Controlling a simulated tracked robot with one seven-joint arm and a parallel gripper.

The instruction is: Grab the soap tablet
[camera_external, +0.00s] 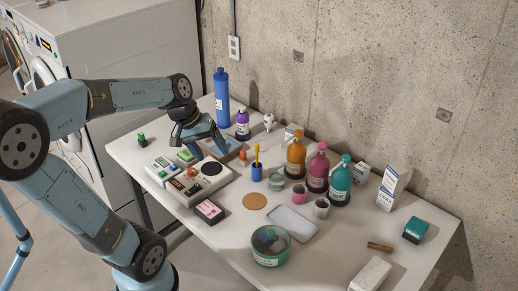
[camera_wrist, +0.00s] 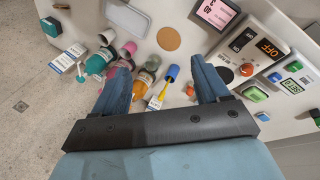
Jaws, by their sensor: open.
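I cannot tell for sure which thing is the soap tablet. A pale, speckled rectangular block (camera_external: 369,274) lies at the front right of the table.
A blue cup with a yellow brush (camera_external: 257,172) stands right of my gripper. Orange (camera_external: 296,152), pink (camera_external: 318,170) and teal (camera_external: 340,184) pump bottles stand beyond it. A tall blue bottle (camera_external: 221,98) stands by the concrete wall. A round green tin (camera_external: 270,246) sits at the front edge.

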